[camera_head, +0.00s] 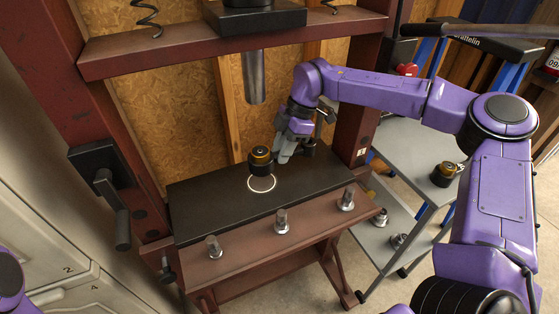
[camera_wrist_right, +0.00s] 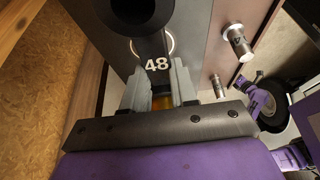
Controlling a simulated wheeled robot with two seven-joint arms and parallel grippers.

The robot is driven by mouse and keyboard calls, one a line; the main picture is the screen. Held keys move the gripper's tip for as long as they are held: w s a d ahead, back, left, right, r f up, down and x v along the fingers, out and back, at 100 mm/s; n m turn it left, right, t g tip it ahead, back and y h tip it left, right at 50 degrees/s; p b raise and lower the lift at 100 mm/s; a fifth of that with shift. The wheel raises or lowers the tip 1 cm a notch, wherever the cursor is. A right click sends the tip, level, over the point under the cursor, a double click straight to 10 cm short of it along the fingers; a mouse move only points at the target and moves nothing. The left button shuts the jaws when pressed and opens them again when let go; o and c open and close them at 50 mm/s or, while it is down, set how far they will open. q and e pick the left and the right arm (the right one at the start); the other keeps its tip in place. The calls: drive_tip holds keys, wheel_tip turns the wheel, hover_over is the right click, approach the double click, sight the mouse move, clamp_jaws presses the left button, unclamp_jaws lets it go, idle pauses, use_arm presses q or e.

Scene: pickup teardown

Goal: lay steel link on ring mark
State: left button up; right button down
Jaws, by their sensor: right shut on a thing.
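My right gripper (camera_head: 284,155) is shut on a dark part that I take for the steel link (camera_wrist_right: 155,65); it bears the number 48. In the head view its black end with an orange band (camera_head: 260,157) shows at the ring mark's back edge, left of the fingers. I cannot tell whether it touches the plate. The ring mark (camera_head: 261,190) is a thin white circle on the black bench plate. My left gripper is out of view.
The plate (camera_head: 205,205) lies in a red press frame (camera_head: 215,45), with a steel ram (camera_head: 254,78) hanging above. Three metal pins (camera_head: 282,220) stand along the front beam. A grey cart (camera_head: 408,178) at right carries another black and orange part (camera_head: 445,173).

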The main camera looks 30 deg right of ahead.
drive_tip(key=f, duration=0.2)
drive_tip(key=w+f+p, duration=0.1)
drive_tip(key=f, duration=0.3)
drive_tip(key=shift+w+p, duration=0.35)
drive_tip(key=shift+w, duration=0.05)
drive_tip(key=shift+f, duration=0.5)
drive_tip(key=c, duration=0.9)
unclamp_jaws()
drive_tip(key=shift+f, duration=0.1)
drive_tip(key=shift+s, duration=0.1)
